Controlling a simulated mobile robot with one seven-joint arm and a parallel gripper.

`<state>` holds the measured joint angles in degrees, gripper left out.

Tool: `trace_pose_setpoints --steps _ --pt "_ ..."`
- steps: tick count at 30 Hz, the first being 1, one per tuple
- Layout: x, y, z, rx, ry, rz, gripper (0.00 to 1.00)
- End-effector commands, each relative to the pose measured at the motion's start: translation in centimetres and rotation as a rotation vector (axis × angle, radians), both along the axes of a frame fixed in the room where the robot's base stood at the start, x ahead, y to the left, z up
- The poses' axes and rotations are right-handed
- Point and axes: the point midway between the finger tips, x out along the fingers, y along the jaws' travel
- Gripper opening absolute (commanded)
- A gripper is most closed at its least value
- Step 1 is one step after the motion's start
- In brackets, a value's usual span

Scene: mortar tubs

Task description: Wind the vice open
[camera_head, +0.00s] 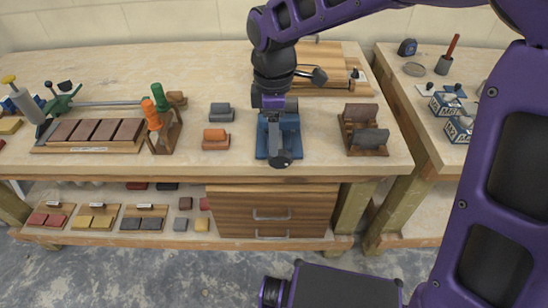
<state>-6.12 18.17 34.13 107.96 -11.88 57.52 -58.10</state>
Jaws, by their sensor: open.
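The blue vice (290,123) stands on the wooden workbench (325,152), near the middle of its front edge. A dark round screw end (281,158) faces the front of the bench. My gripper (270,106) points down at the back of the vice in this view, and its fingers are small and dark. It holds nothing that I can see. Whether it touches the vice I cannot tell. The vice's jaws and the gap between them are partly hidden, so how far they are open does not show.
Small grey (221,112) and orange (216,138) blocks lie left of the vice. A rack with orange- and green-handled tools (158,120) stands further left. A wooden holder with dark blocks (365,128) is to the right. A wooden board with a clamp (340,80) lies behind.

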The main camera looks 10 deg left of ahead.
Motion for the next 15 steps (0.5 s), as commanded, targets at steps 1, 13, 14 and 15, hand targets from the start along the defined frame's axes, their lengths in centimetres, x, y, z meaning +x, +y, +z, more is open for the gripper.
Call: trace_pose_setpoints --steps 1,13,14,15 --pt "-0.1 0.0 -1.4 -0.002 0.003 0.001 0.58" --pt "0.0 0.0 -6.4 -0.001 0.000 -0.001 0.58" --pt "0.0 0.0 -6.5 -0.001 0.000 -0.001 0.58" --pt "0.0 0.0 -6.5 -0.001 -0.001 -0.001 0.58"
